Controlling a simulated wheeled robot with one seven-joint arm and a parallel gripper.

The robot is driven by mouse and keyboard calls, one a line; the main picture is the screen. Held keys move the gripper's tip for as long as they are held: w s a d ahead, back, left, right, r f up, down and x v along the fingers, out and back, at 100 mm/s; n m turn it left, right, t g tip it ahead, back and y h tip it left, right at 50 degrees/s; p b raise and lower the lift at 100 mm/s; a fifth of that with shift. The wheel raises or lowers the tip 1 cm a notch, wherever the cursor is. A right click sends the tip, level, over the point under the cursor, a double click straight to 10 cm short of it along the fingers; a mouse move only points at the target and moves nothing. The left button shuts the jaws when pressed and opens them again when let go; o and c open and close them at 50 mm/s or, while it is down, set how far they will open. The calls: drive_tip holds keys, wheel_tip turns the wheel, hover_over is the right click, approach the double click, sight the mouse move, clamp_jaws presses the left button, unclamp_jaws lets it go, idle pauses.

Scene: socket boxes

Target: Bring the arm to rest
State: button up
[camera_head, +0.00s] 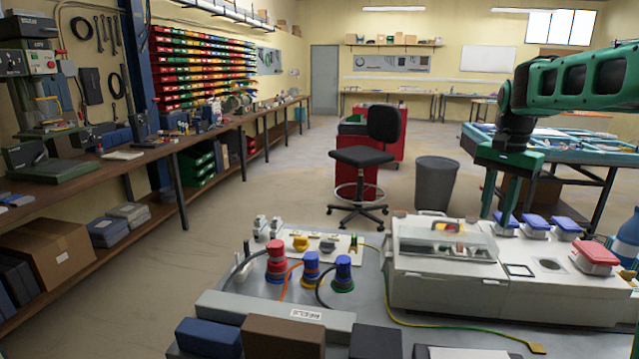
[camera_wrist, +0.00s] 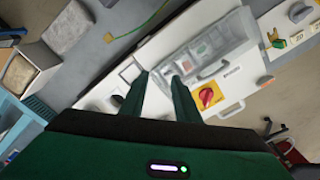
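My gripper (camera_head: 498,207) is green and hangs from my arm at the right of the head view, fingers pointing down over the grey-white socket box (camera_head: 445,277). In the wrist view my gripper (camera_wrist: 160,77) shows two separate fingers with a gap between them and nothing held. The box (camera_wrist: 128,57) lies beyond the fingertips, with a clear-lidded panel and a red knob on a yellow plate (camera_wrist: 208,96). In the head view the fingertips overlap the box's back edge; I cannot tell how far above it they are.
Blue-capped sockets (camera_head: 535,226) and a red-capped one (camera_head: 596,255) stand on the box's right part. Red and blue plugs (camera_head: 276,262) stand at its left. A stool (camera_head: 366,158) and grey bin (camera_head: 435,185) stand behind. A blue-framed table (camera_head: 590,150) is behind my arm.

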drive_tip(key=s+f+n, duration=0.1)
drive_tip(key=s+f, duration=0.3)
drive_tip(key=s, duration=0.8)
drive_tip(key=s+f+n, duration=0.2)
drive_tip(key=s+f, duration=0.2)
drive_tip(key=s, duration=0.8)
drive_tip(key=s+f+n, duration=0.2)
drive_tip(key=s+f, duration=0.2)
drive_tip(key=s, duration=0.8)
drive_tip(key=shift+f, duration=0.2)
drive_tip(key=shift+s, duration=0.1)
